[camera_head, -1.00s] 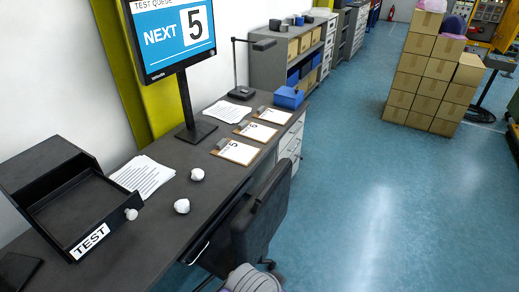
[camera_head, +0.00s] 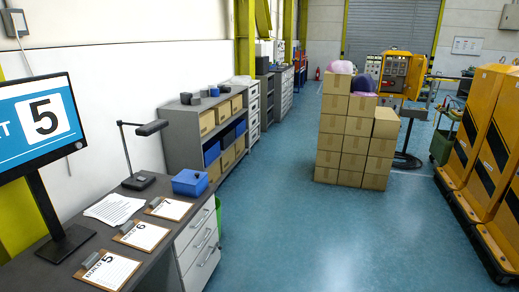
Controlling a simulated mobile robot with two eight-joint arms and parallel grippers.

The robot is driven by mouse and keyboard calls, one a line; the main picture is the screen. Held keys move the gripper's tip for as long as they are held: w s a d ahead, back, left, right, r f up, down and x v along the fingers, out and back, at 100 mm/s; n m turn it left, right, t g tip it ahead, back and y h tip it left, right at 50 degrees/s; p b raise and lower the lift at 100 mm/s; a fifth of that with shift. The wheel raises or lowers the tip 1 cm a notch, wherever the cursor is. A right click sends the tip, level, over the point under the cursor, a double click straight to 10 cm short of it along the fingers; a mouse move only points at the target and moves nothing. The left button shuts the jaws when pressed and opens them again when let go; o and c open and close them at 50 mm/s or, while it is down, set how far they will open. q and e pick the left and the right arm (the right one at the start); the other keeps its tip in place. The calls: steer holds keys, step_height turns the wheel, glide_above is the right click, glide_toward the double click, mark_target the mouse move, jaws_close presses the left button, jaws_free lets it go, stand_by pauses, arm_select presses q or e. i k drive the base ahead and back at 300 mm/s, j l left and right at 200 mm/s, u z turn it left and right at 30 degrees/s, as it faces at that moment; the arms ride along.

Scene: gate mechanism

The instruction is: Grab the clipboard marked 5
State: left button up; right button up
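The clipboard marked 5 (camera_head: 108,270) lies flat on the dark desk (camera_head: 160,268), nearest to me of three clipboards in a row. It has a brown board, a white sheet and a dark clip at its left end. The clipboard marked 6 (camera_head: 142,236) lies just beyond it, and the one marked 7 (camera_head: 170,209) beyond that. A monitor (camera_head: 40,125) at the left shows a large 5. Neither of my grippers is in view.
Papers (camera_head: 114,208), a desk lamp (camera_head: 139,180) and a blue box (camera_head: 189,182) stand on the desk. White drawers (camera_head: 200,245) are under its right end. Stacked cardboard boxes (camera_head: 343,140) stand further back. Yellow machines (camera_head: 485,130) line the right. The blue floor between is clear.

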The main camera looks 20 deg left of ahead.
mark_target(109, 271)
steer(key=i+u, duration=0.3)
steer(key=u, duration=0.15)
steer(key=i+l+u, duration=0.15)
steer(key=u, duration=0.35)
steer(key=i+l+u, duration=0.3)
steer(key=u, duration=0.15)
steer(key=i+l+u, duration=0.1)
steer(key=u, duration=0.35)
steer(key=i+l+u, duration=0.2)
steer(key=u, duration=0.25)
steer(key=i+l+u, duration=0.1)
steer(key=l+u, duration=0.15)
steer(key=u, duration=0.2)
steer(key=i+l+u, duration=0.1)
steer(key=l+u, duration=0.2)
steer(key=u, duration=0.15)
steer(key=l+u, duration=0.25)
steer(key=u, duration=0.2)
steer(key=l+u, duration=0.3)
steer(key=u, duration=0.15)
steer(key=i+l+u, duration=0.2)
steer(key=l, duration=0.2)
steer(key=l+u, duration=0.15)
steer(key=l, duration=0.2)
steer(key=i+l+u, duration=0.2)
steer(key=l, duration=0.2)
steer(key=k, duration=0.1)
